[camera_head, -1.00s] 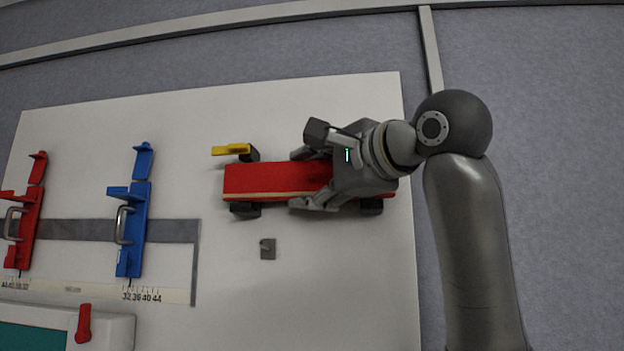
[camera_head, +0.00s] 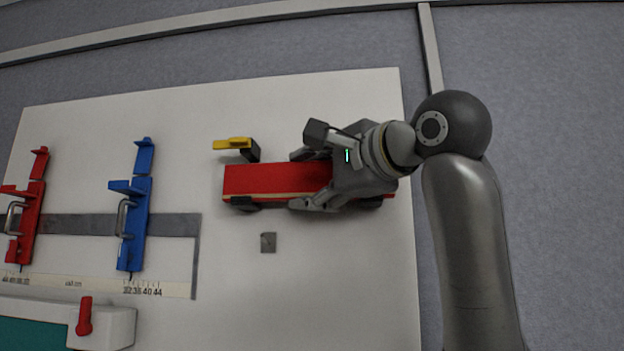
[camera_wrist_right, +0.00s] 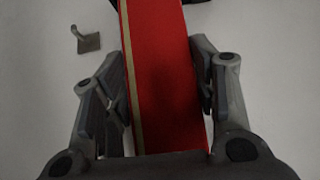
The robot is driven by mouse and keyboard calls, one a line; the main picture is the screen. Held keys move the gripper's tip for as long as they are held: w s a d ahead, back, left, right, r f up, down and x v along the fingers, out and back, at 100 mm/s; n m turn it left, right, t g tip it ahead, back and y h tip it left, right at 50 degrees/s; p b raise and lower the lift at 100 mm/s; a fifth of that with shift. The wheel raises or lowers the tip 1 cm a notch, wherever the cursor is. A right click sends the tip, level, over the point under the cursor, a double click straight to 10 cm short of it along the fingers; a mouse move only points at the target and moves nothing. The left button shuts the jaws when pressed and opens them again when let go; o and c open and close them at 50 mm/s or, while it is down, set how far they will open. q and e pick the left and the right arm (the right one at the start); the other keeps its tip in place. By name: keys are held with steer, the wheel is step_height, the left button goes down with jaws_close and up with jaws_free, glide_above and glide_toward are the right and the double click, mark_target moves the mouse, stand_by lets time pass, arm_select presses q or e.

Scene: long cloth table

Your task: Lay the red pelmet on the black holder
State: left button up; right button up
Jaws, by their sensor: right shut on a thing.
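The red pelmet (camera_head: 275,180) is a long red bar with a tan strip along one edge. My right gripper (camera_head: 325,178) is shut across it, right of its middle in the head view. In the right wrist view the pelmet (camera_wrist_right: 168,75) runs between both fingers (camera_wrist_right: 165,105). Black blocks, the black holder (camera_head: 243,204), show partly from under the pelmet's lower edge, near its left and right ends. I cannot tell whether the pelmet touches them. My left gripper is not in view.
A yellow piece (camera_head: 231,143) sits by a black block (camera_head: 252,152) above the pelmet. A small grey bracket (camera_head: 268,242) stands below it. Blue (camera_head: 138,210) and red (camera_head: 26,215) handled fixtures stand at left. The white surface (camera_head: 320,290) is clear at lower middle.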

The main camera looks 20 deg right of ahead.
steer(key=o, duration=1.1)
steer(key=shift+o, duration=0.2)
steer(key=shift+s, duration=0.1)
steer(key=v, duration=1.2)
steer(key=shift+f, duration=0.1)
